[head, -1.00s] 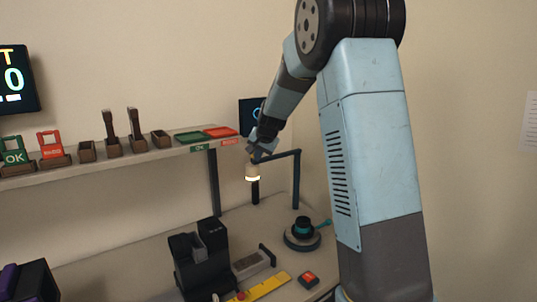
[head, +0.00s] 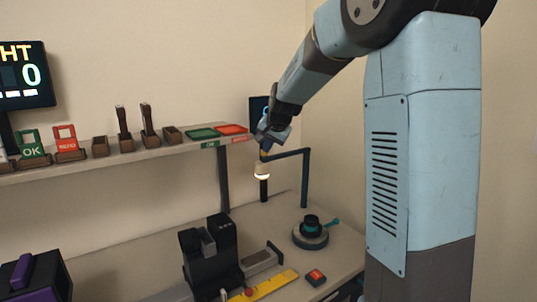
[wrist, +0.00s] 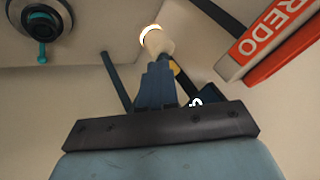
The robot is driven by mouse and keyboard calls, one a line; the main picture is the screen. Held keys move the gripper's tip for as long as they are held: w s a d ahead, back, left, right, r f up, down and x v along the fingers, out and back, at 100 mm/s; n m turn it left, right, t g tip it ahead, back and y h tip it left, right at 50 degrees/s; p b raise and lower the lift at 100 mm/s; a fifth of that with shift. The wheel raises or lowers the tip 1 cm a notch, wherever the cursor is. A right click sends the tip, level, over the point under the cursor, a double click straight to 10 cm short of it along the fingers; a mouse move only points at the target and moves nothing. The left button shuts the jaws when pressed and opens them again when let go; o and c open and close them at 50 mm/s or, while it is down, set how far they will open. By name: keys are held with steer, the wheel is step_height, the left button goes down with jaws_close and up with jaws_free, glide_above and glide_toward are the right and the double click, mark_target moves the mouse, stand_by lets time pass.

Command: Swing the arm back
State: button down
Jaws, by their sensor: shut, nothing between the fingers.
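My arm reaches from the right of the head view over the bench, with my gripper (head: 264,152) at its far end, beside the right end of the shelf. In the wrist view my gripper (wrist: 158,72) shows its fingers together with nothing held between them. A lamp (head: 262,172) with a glowing ring hangs from a bent dark post just below the gripper; it also shows in the wrist view (wrist: 154,38), at the fingertips. I cannot tell whether they touch.
The shelf (head: 85,160) carries a green OK tag (head: 31,148), a red REDO tag (head: 66,142), brown holders, a green tray (head: 203,132) and a red tray (head: 232,129). Below stand a round fixture (head: 311,235), a black block (head: 208,262), a yellow strip (head: 265,285) and a red button (head: 316,277).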

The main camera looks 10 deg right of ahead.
steer(key=s+r, duration=0.2)
steer(key=shift+a+r, duration=0.35)
steer(key=shift+a, duration=0.05)
steer(key=s+d+n, duration=0.2)
steer(key=s+n, duration=0.1)
steer(key=s, duration=1.6)
steer(key=s+d+f+n+g+h, duration=0.1)
steer(key=s+n, duration=0.3)
steer(key=s, duration=1.5)
steer(key=shift+d+f, duration=0.25)
steer(key=shift+d, duration=0.15)
